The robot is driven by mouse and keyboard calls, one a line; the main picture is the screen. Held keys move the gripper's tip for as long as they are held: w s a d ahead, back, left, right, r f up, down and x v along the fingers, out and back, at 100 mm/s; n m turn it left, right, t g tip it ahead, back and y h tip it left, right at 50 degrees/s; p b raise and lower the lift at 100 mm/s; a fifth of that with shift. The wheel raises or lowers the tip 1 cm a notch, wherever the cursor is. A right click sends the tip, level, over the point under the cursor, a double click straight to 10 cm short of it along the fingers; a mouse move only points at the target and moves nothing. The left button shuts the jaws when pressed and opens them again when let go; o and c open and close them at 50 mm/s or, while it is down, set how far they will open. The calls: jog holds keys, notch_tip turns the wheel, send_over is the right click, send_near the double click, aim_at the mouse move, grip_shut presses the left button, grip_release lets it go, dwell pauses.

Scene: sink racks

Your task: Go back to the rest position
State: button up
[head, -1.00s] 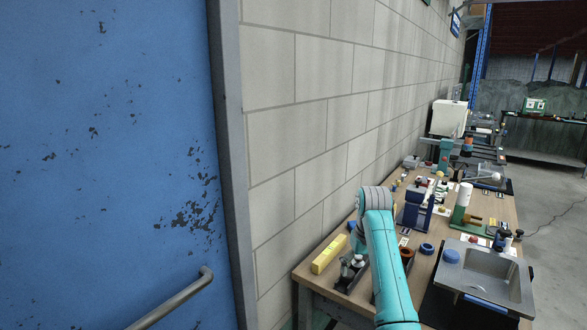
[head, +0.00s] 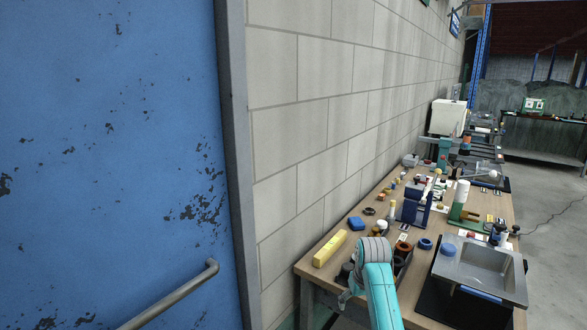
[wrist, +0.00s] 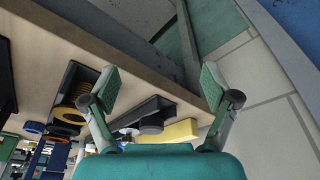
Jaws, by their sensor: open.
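My gripper (wrist: 160,88) is open and empty in the wrist view, its two fingers spread wide. In the head view my teal arm reaches up from the bottom toward the near left end of the table.
A yellow block (head: 330,248) lies by the wall at the table's near end. A metal sink (head: 485,268) stands to the right. A blue door (head: 110,160) with a handle (head: 175,296) fills the left.

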jog(key=s+f+t, duration=0.2)
jog(key=s+f, duration=0.4)
jog(key=f, duration=0.6)
jog(key=s+f+t, duration=0.2)
jog(key=s+f, duration=0.4)
jog(key=s, duration=0.6)
jog(key=s+f+t, duration=0.2)
jog(key=s+f, duration=0.5)
jog(key=s, duration=0.5)
jog(key=s+r+t, duration=0.1)
jog(key=s+r, duration=0.2)
jog(key=s, duration=0.4)
jog(key=s+r+m+t, duration=0.1)
jog(key=s+r, duration=0.2)
jog(key=s, duration=0.4)
jog(key=s+r+t, duration=0.1)
jog(key=s+r, duration=0.2)
jog(key=s, duration=0.4)
jog(key=s+r+t, duration=0.1)
jog(key=s+r, duration=0.5)
jog(key=r, duration=0.2)
jog(key=s+r+t, duration=0.2)
jog(key=s+r, duration=0.4)
jog(key=r, duration=0.3)
jog(key=shift+r+m, duration=0.2)
jog(key=shift+m, duration=0.1)
